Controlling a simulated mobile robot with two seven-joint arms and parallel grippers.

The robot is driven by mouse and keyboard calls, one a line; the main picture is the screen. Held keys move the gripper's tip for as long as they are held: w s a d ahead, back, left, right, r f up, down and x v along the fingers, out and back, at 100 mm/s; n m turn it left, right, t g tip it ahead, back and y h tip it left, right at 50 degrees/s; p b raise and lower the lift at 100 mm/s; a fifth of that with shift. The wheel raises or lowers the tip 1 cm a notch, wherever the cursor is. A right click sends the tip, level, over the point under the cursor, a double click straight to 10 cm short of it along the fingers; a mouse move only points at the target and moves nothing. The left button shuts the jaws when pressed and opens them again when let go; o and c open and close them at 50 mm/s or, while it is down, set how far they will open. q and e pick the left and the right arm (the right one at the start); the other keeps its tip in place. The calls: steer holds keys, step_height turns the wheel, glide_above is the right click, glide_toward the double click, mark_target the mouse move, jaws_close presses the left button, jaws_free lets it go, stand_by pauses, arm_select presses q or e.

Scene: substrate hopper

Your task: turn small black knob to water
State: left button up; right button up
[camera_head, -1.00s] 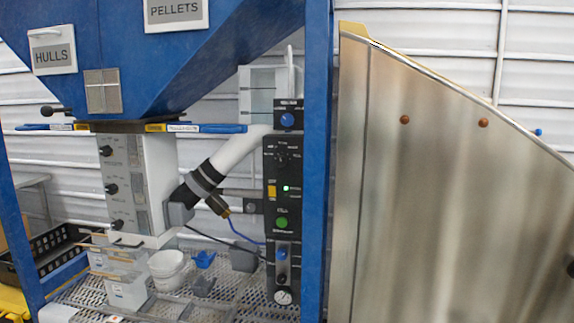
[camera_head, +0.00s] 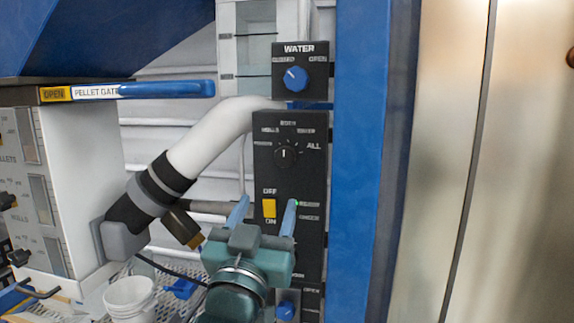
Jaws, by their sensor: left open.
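The small black knob (camera_head: 285,156) sits on the upper part of the black control panel (camera_head: 262,133), with printed labels around it. "ALL" is readable at its right; the others are small and blurred. Its white pointer mark points about straight up. My left gripper (camera_head: 267,203) reaches up from below, its two blue fingers spread apart and empty. The fingertips are below the knob in the picture, in front of the panel near the yellow switch, and apart from the knob. The gripper body hides the lower panel. My right gripper is not in view.
A blue knob (camera_head: 296,79) on the "WATER" box is above the panel. A yellow OFF/ON switch (camera_head: 269,208) lies between my fingers in the picture. A blue post (camera_head: 372,150) stands right of the panel; a white pipe (camera_head: 215,140) slopes at its left.

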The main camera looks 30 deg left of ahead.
mark_target(283, 159)
arm_select(q)
steer(key=x, duration=1.1)
steer(key=shift+w+a+r, duration=0.1)
steer(key=shift+w, duration=0.25)
steer(key=shift+w+a+r, duration=0.15)
steer(key=shift+w, duration=0.3)
steer(key=shift+c, duration=0.5)
